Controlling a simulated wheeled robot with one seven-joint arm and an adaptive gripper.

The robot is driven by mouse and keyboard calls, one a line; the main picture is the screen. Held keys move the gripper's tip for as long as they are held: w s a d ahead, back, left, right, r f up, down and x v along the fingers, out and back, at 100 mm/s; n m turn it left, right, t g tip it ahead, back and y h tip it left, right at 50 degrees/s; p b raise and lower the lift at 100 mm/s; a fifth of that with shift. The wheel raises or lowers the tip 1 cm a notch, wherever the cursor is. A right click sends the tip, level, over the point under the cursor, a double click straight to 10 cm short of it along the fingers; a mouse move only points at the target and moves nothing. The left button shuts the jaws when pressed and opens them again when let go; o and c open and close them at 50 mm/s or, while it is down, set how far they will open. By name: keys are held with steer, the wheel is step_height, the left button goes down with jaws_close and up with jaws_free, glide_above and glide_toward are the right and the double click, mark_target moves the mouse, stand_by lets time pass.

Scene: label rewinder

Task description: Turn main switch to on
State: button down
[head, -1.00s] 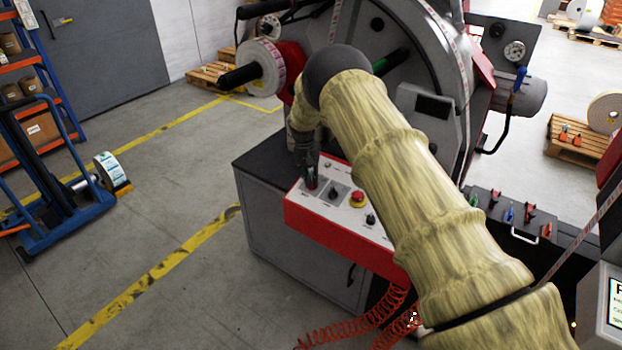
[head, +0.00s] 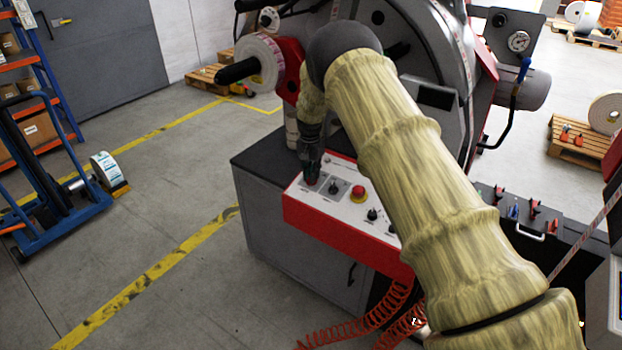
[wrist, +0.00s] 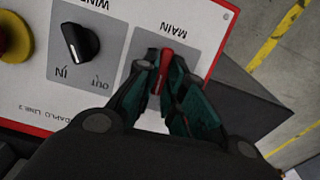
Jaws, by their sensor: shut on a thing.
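The main switch is a red knob (wrist: 164,66) on a grey plate marked MAIN, at the left end of the control panel (head: 336,221). In the wrist view the panel appears upside down. My gripper (wrist: 161,84) is over the knob with its dark green fingers on either side, shut on it. In the head view my gripper (head: 311,178) points down onto the panel's left end and hides most of the knob. The switch's position marks are hidden by the fingers.
Beside the main switch is a black WIND selector (wrist: 82,43) marked IN and OUT. A red emergency stop button (head: 358,193) and a black knob (head: 372,214) are farther right. The grey and red machine rises behind the panel.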

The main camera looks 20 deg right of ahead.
steer(key=m+b, duration=0.1)
steer(key=m, duration=0.2)
steer(key=shift+s+d+f+t, duration=0.1)
steer(key=shift+t, duration=0.2)
steer(key=shift+s+m+t+y+b, duration=0.1)
steer(key=shift+m+t+y+b, duration=0.35)
steer(key=shift+m, duration=1.15)
steer(key=c, duration=1.5)
jaws_free()
